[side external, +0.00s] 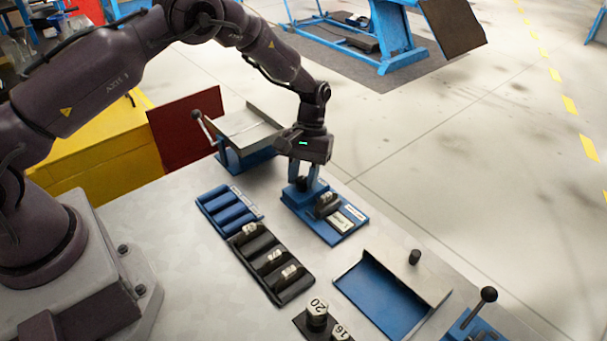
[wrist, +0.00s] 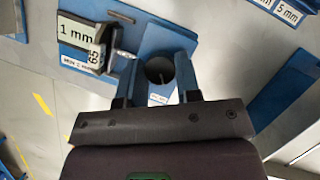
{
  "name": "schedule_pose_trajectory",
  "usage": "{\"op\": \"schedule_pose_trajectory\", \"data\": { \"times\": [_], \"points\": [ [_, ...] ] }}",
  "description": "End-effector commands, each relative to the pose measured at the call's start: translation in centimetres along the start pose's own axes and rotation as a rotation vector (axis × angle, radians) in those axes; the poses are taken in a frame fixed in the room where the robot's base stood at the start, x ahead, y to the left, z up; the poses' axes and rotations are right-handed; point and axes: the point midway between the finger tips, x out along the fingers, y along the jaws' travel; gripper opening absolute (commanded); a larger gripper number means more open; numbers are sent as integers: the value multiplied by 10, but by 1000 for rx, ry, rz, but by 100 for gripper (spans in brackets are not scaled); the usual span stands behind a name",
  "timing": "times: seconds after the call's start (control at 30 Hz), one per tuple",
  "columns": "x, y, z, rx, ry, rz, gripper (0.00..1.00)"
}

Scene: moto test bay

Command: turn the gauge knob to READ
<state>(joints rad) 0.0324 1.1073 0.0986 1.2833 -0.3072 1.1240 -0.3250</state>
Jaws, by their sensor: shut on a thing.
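The gauge fixture is a blue stand (side external: 337,235) near the far edge of the bench. It carries a dark block (side external: 326,205) and a pale plate, which reads "1 mm" (wrist: 76,33) in the wrist view. My gripper (side external: 302,184) points down over the stand's back end. In the wrist view its fingers sit on both sides of a dark round knob (wrist: 159,69), shut on it. A thin light line shows on the knob. Small labels lie on the stand, too blurred or covered to read. The knob's setting cannot be told.
A blue slotted tray (side external: 207,204) and a black tray (side external: 301,288) with several labelled blocks lie in front. A blue plate (side external: 380,295) with a raised grey sheet is to the right. A ball-topped lever (side external: 488,294) stands at lower right. A grey-topped blue fixture (side external: 245,130) stands behind left.

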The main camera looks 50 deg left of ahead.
Motion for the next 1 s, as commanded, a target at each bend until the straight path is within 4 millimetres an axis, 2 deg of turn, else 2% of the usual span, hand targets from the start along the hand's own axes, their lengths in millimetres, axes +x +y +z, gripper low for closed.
{"op": "schedule_pose_trajectory", "data": {
  "times": [0.3,0.73,0.77,0.83,0.87,1.0],
  "points": [
    [-1,0,-1,-76,4,34,8],
    [-1,0,-1,-84,5,37,8],
    [-1,0,-1,-84,5,37,36],
    [-1,0,-1,-83,5,36,52],
    [-1,0,-1,-83,4,36,57],
    [-1,0,-1,-82,3,35,57]
  ]
}}
